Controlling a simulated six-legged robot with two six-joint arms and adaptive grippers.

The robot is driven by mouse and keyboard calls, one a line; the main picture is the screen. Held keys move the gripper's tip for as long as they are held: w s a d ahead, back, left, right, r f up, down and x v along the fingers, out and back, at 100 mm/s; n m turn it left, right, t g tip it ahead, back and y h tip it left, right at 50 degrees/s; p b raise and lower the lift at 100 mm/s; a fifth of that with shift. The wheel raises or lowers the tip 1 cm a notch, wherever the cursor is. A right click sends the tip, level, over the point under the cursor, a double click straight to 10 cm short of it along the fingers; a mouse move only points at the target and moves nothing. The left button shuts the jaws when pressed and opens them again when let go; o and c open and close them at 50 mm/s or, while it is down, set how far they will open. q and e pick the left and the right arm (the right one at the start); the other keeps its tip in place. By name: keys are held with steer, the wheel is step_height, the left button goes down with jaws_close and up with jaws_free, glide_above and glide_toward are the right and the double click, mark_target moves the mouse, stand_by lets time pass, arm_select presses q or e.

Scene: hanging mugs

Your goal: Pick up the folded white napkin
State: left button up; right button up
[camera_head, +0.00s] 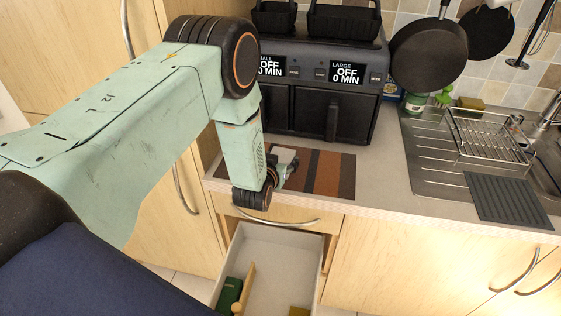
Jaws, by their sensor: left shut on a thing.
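The folded white napkin (283,155) shows as a small pale patch over the striped mat on the counter, below the air fryer. My left gripper (290,164) is at the napkin and shut on it. My wrist hides part of the gripper and of the mat, and I cannot tell whether the napkin touches the mat. My right gripper is not in view.
The brown striped mat (335,175) lies before a black double air fryer (335,112). An open drawer (290,245) with a few items sticks out below the counter edge. A sink with a wire rack (490,138) and a grey drying mat (508,200) is at right.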

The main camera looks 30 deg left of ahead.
mark_target(280, 159)
arm_select(q)
steer(key=shift+r, duration=0.1)
step_height(280, 159, up, 10)
steer(key=shift+f, duration=0.1)
stand_by(0.5)
